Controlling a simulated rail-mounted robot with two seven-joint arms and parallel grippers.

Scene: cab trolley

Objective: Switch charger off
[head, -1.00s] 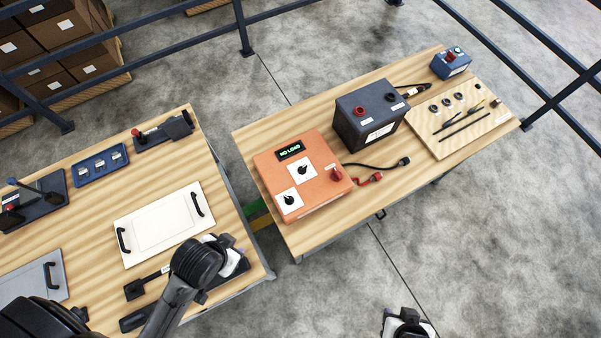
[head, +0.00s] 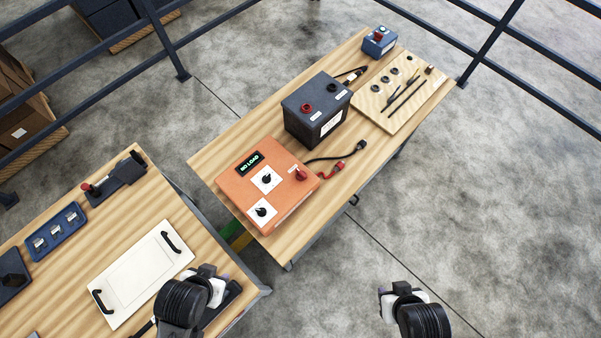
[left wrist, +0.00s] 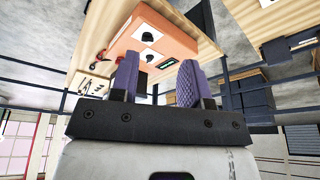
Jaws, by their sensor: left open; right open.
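The orange charger (head: 265,185) sits on the far wooden table, with a display (head: 249,163) reading "NO LOAD". It has two black knobs on white plates, an upper one (head: 267,179) and a lower one (head: 262,211), and a red knob (head: 300,174) at its right side. My left gripper (head: 212,277) is over the near table's right corner, apart from the charger; in the left wrist view its purple fingers (left wrist: 158,80) are open, with the charger (left wrist: 155,35) beyond them. My right gripper (head: 401,290) is over the floor at the bottom, open and away from the tables.
A tool board (head: 400,100) and blue box (head: 379,42) are at the far end. The near table holds a white panel (head: 140,275). A gap separates the tables.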

